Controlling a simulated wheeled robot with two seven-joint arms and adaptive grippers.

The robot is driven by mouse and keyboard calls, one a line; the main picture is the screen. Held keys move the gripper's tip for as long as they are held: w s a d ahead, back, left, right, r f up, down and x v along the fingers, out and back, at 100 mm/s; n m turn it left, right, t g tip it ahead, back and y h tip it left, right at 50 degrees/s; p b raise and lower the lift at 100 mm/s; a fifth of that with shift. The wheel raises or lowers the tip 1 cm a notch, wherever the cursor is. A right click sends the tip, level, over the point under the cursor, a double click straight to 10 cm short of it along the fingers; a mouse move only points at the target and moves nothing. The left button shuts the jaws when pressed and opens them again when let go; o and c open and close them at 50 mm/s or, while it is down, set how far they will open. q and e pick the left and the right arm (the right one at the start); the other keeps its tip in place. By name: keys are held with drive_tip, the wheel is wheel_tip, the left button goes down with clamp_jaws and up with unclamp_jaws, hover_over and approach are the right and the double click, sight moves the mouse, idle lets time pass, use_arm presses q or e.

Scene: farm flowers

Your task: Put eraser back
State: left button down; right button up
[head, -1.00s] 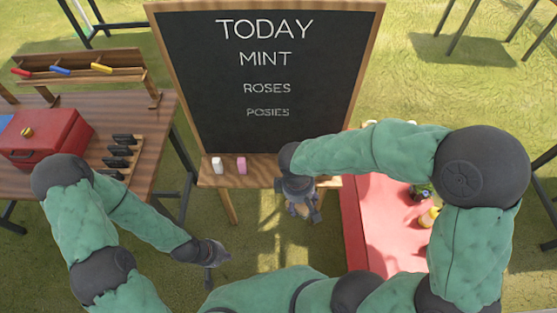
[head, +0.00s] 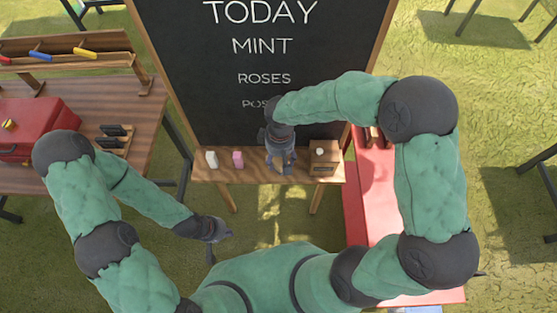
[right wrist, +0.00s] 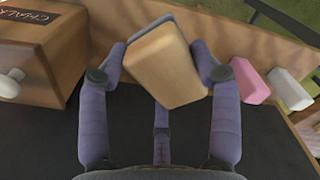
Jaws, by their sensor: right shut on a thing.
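The eraser (right wrist: 162,66), a pale wooden block with a blue-grey layer behind it, is in my right gripper (right wrist: 160,70), tilted between the fingers. In the head view my right gripper (head: 279,158) is over the middle of the blackboard's wooden ledge (head: 255,175), close to the board; it hides the eraser there. I cannot tell whether the eraser touches the ledge. My left gripper (head: 220,245) hangs empty in front of the ledge, at lower left, with its fingers apart.
The chalk box (head: 324,160) stands at the ledge's right end. White chalk (head: 211,159) and pink chalk (head: 238,159) stand left of my right gripper. The blackboard (head: 225,90) rises behind. A wooden table (head: 145,125) with a red toolbox (head: 40,125) is at left.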

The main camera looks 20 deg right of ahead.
drive_tip(key=w+f, duration=0.2)
drive_tip(key=f, duration=0.1)
drive_tip(key=shift+w+d+f+b, duration=0.2)
drive_tip(key=shift+w+f+b, duration=0.05)
drive_tip(key=shift+w+b, duration=0.15)
drive_tip(key=f, duration=0.1)
drive_tip(key=f+b, duration=0.1)
drive_tip(key=f, duration=0.1)
drive_tip(key=shift+w+f, duration=0.2)
drive_tip(key=shift+f, duration=0.05)
drive_tip(key=shift+r, duration=0.1)
drive_tip(key=o, duration=0.6)
drive_tip(key=shift+o, duration=0.7)
